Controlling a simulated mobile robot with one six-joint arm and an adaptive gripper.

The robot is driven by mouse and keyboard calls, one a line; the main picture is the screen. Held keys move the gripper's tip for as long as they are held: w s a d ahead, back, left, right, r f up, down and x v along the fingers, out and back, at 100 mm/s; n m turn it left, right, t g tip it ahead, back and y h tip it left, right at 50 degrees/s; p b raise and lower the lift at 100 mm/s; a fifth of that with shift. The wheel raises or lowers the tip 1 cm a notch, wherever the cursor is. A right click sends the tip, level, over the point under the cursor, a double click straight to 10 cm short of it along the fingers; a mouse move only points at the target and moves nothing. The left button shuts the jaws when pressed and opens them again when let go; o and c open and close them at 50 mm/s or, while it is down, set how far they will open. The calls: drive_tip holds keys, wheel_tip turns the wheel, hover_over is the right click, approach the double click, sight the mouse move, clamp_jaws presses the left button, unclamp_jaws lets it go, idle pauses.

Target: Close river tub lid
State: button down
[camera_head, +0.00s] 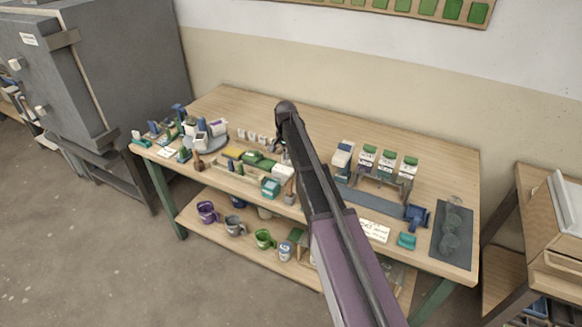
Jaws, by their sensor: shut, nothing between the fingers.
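My arm reaches up across the middle of the table, and my gripper (284,148) is a small dark shape at its far end, shut and empty, mostly hidden by the arm. I cannot read which container is the river tub. Three white labelled tubs with green tops (388,160) stand in a row right of my arm. A white tub (282,173) and a teal tub (270,187) stand near the front edge, left of my arm. Whether any lid is open is too small to tell.
The wooden table (450,150) holds a cluttered round grey tray (208,142) at left. A blue holder (416,216), a teal item (406,241) and a dark mat (452,236) lie at right. Several mugs (207,212) stand on the lower shelf. The back strip is clear.

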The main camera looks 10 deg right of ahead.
sight(287, 171)
drive_tip(key=shift+s+d+r+p, duration=0.1)
drive_tip(key=shift+r+p, duration=0.65)
drive_tip(key=shift+r, duration=0.15)
drive_tip(key=shift+s+d+r+p, duration=0.1)
drive_tip(key=shift+r+p, duration=0.6)
drive_tip(key=shift+r, duration=0.15)
drive_tip(key=s+d+n, duration=0.2)
drive_tip(key=s+n, duration=0.1)
drive_tip(key=s, duration=1.3)
drive_tip(key=s+d+n, duration=0.2)
drive_tip(key=s+n, duration=0.2)
drive_tip(key=s, duration=1.2)
drive_tip(key=shift+d, duration=0.1)
